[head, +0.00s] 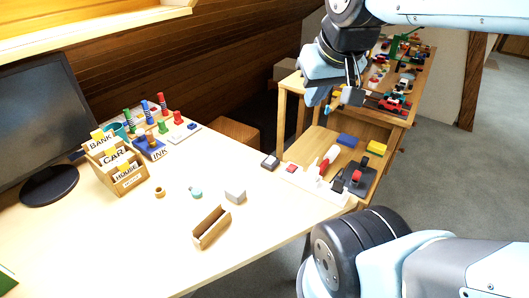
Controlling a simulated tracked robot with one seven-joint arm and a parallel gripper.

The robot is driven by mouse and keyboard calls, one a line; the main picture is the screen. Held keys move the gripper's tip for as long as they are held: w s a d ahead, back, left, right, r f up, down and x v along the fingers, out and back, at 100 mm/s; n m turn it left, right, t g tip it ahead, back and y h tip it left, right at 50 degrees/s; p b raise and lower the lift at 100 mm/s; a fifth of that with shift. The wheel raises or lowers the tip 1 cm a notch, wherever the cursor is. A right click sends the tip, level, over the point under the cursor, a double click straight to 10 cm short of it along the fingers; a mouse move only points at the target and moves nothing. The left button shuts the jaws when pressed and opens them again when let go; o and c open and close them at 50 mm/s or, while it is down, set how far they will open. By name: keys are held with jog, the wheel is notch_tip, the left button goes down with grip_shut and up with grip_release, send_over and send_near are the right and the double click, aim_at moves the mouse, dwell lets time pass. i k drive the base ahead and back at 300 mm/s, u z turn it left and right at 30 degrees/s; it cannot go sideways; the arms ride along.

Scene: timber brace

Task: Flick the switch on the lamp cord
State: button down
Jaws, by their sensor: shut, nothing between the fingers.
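No lamp and no lamp cord can be clearly made out. A white base (318,184) at the desk's right end carries a red rocker-like piece (291,169) and a taller red-and-white piece (329,158). A small dark-sided box (270,162) sits just left of it. I cannot tell whether any of these is the cord's switch. My gripper (330,98) is shut and empty, raised above and behind the white base, apart from it. My arm hides part of the shelf behind.
A monitor (36,125) and a labelled card box (117,165) stand at the left. A wooden tray (211,228), grey block (235,197) and coloured pegs (145,110) are on the desk. A toy-covered shelf (395,112) is behind.

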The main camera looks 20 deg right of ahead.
aim_at(271, 159)
jog(key=z, duration=1.25)
jog(key=k, duration=1.5)
jog(key=u, duration=0.8)
jog(key=i, duration=1)
jog(key=z, duration=0.1)
